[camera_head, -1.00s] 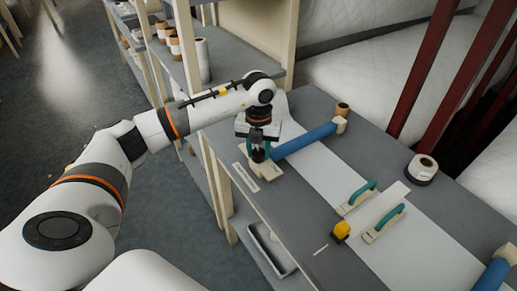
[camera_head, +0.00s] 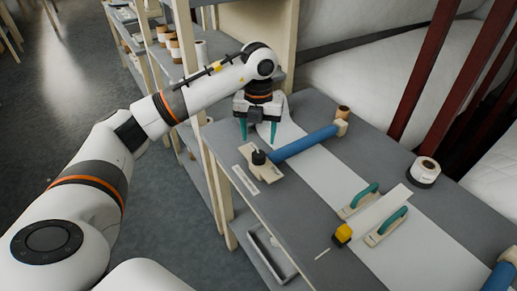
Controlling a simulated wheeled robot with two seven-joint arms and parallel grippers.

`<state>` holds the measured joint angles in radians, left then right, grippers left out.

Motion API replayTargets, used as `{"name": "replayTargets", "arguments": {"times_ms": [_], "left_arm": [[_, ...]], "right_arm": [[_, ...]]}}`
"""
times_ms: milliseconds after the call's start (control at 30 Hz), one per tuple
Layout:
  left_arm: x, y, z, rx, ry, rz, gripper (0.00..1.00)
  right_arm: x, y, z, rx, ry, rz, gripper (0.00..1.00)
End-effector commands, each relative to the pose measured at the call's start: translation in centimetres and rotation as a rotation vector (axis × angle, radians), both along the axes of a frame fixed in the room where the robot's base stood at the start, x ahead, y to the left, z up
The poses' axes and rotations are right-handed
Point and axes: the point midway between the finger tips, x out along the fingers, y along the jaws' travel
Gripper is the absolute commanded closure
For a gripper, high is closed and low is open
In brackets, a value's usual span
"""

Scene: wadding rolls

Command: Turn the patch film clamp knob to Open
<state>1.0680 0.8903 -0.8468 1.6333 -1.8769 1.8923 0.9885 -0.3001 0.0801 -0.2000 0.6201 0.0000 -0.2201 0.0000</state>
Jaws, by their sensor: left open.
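The clamp knob (camera_head: 258,157) is a small black knob on a pale wooden block (camera_head: 268,172) at the near end of a blue roller (camera_head: 305,143). White film (camera_head: 325,178) runs out from under the roller across the grey table. My left gripper (camera_head: 258,132) points down with its teal fingers apart and empty. It is above and behind the knob, apart from it. A white label strip (camera_head: 245,179) lies beside the block, its print too small to read. My right gripper is not in view.
A tape roll (camera_head: 424,168) stands at the right. A wooden shelf (camera_head: 250,40) rises behind my left arm.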

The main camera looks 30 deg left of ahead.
Motion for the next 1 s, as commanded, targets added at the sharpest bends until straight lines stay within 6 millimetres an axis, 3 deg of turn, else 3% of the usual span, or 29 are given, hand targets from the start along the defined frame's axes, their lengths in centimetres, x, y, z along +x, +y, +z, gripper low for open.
{"name": "replayTargets", "arguments": {"times_ms": [200,333,1000], "left_arm": [[0.0,0.0,4.0,-0.001,-0.003,-0.001,0.42],[0.0,0.0,5.1,-0.001,-0.001,0.001,0.42],[0.0,0.0,5.5,0.000,0.001,0.000,0.42]], "right_arm": [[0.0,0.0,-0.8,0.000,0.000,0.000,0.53],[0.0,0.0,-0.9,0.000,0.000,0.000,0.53],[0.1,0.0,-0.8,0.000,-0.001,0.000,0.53]]}}
